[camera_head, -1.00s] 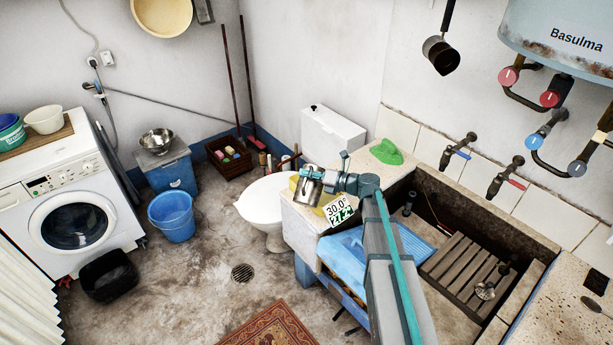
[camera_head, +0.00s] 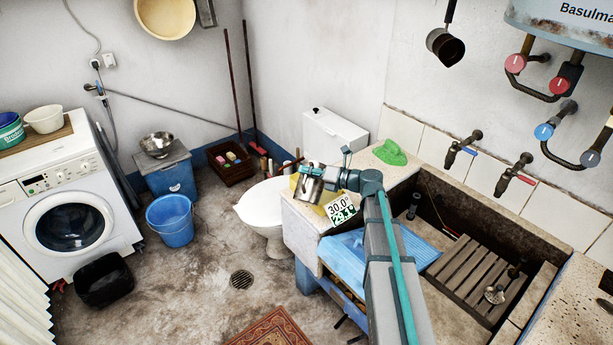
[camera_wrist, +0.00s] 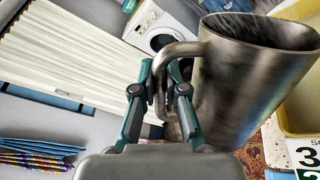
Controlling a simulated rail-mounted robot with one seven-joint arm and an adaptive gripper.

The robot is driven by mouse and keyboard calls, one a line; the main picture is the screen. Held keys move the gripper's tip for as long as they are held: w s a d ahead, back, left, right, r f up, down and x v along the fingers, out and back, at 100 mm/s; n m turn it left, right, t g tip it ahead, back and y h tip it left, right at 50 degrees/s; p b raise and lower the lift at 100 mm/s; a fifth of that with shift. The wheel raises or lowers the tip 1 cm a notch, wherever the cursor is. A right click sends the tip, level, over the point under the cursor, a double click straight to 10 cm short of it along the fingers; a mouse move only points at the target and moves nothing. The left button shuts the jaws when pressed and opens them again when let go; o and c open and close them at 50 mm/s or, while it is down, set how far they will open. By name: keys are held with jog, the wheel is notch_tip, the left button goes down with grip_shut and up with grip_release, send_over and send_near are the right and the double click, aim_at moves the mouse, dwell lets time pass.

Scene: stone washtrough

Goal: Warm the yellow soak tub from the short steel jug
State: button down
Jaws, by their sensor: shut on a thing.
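The short steel jug (camera_head: 309,187) hangs at the end of my arm in the head view, looking close to upright. In the wrist view the jug (camera_wrist: 245,85) is large, with a worn metal wall. My gripper (camera_wrist: 163,92) is shut on its handle. The yellow soak tub (camera_wrist: 299,104) stands close beside and behind the jug at the right edge of the wrist view. In the head view only bits of the tub (camera_head: 327,199) show around the jug. The contents of jug and tub are hidden, and no stream shows.
The stone trough (camera_head: 432,188) with a slatted wooden rack lies right of my arm. A green item (camera_head: 390,153) sits on the ledge behind. A blue ribbed board (camera_head: 350,252) lies in front. Taps (camera_head: 462,148) stick out from the wall. A dark pan (camera_head: 445,46) hangs above.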

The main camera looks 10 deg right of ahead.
jog(key=shift+s+a+f+n+b, duration=0.1)
jog(key=shift+s+a+n+b, duration=0.1)
jog(key=shift+s+n+b, duration=0.2)
jog(key=shift+s+a, duration=0.1)
jog(key=shift+a, duration=0.05)
jog(key=b, duration=0.2)
jog(key=s+n+b, duration=0.1)
jog(key=b, duration=0.1)
jog(key=shift+a+f+t, duration=0.25)
jog(key=shift+f+t, duration=0.1)
jog(key=shift+t, duration=0.05)
jog(key=shift+s+a+n+b, duration=0.1)
jog(key=shift+n+b, duration=0.2)
jog(key=shift+n, duration=0.2)
jog(key=shift+r, duration=0.1)
